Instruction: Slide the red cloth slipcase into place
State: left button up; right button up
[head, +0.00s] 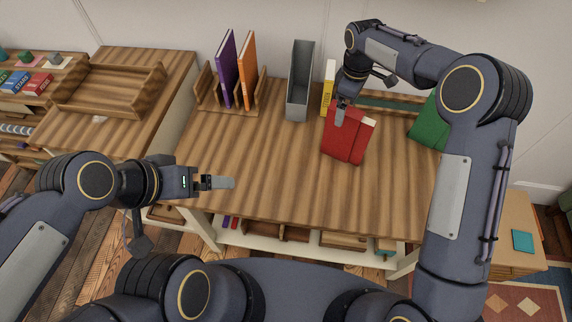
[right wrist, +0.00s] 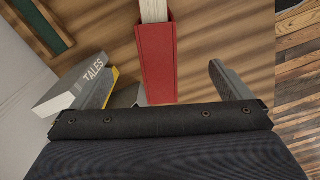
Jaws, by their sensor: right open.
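The red cloth slipcase (head: 341,143) is on the plank table, right of centre, with a pale block of pages showing at one end. In the right wrist view the red slipcase (right wrist: 157,60) lies between the two spread fingers, with gaps on both sides. My right gripper (head: 342,110) is open above the slipcase's far left part and hides some of it. It also shows in the right wrist view (right wrist: 162,82). My left gripper (head: 220,183) is over the table's front left part, away from the slipcase; its finger gap is unclear.
A wooden rack (head: 207,92) holds a purple book (head: 227,68) and an orange book (head: 247,70). A grey upright case (head: 299,85) and a yellow book (head: 328,88) stand behind the slipcase. A green book (head: 426,122) leans at right. The table's middle (head: 250,150) is clear.

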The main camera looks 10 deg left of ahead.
notch_tip(320, 180, up, 7)
jog(key=shift+f+b, duration=0.15)
jog(key=shift+b, duration=0.4)
jog(key=shift+d+r, duration=0.1)
jog(key=shift+r, duration=0.55)
jog(key=s+d+r+m+t+y, duration=0.1)
jog(key=s+d+r+m, duration=0.2)
jog(key=s+d+r, duration=0.3)
jog(key=s+d+r+m+t+y, duration=0.1)
jog(key=s+d+r+m, duration=0.2)
jog(key=s+d, duration=0.4)
jog(key=s+f+m+t+y, duration=0.1)
jog(key=s+f+m, duration=0.2)
jog(key=s, duration=0.8)
jog(key=s+f+m+t, duration=0.2)
jog(key=s+m, duration=0.4)
jog(key=s, duration=0.6)
jog(key=shift+d+f+m+t+y, duration=0.3)
jog(key=shift+f+m+y, duration=0.1)
jog(key=shift+f, duration=0.3)
